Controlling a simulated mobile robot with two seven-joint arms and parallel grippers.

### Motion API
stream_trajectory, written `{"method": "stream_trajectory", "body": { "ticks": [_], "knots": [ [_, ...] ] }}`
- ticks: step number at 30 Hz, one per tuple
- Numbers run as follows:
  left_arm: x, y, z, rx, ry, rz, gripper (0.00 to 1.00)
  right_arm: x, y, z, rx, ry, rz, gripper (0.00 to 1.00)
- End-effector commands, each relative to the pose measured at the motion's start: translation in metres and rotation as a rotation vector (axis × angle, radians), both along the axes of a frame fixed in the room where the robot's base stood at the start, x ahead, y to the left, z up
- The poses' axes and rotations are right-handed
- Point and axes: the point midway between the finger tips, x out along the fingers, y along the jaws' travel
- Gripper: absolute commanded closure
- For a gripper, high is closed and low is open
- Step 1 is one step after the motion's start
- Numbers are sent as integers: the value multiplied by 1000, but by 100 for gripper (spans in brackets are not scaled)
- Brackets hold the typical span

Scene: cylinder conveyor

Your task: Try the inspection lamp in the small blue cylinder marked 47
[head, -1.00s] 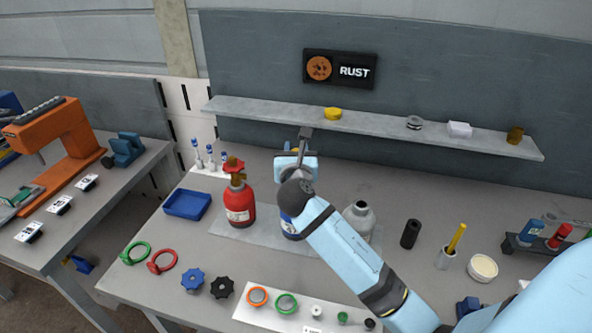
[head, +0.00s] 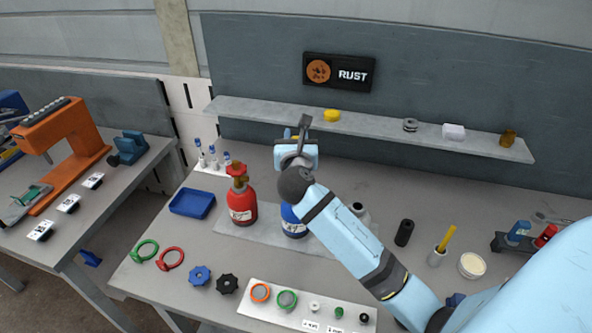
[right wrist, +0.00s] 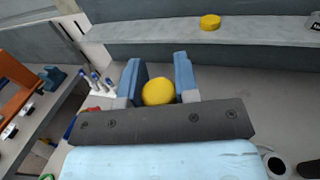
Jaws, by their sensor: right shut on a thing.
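The small blue cylinder (head: 292,222) stands upright on a grey mat on the bench, partly hidden by my right arm; I cannot read a 47 on it. My right gripper (head: 291,137) is above and behind it, apart from it, pointing toward the back wall. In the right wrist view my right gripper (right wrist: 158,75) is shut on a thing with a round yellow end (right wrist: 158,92). The rest of that thing is hidden, so I cannot tell whether it is the inspection lamp. My left gripper is not in view.
A red cylinder (head: 241,203) stands left of the blue one; a grey one (head: 361,212) is partly hidden behind my arm. A blue tray (head: 192,203), rings, knobs and a white strip (head: 256,307) lie around. A shelf (head: 375,127) runs along the back.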

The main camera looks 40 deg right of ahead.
Motion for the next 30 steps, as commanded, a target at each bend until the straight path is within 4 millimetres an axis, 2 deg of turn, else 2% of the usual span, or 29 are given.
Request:
{"method": "stream_trajectory", "body": {
  "ticks": [7,18,30],
  "knots": [
    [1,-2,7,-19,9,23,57,0,0,18,0,-1,0,97],
    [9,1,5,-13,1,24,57,0,0,38,0,-2,-1,97],
    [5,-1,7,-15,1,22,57,0,0,40,-1,-1,-1,97]
  ]
}}
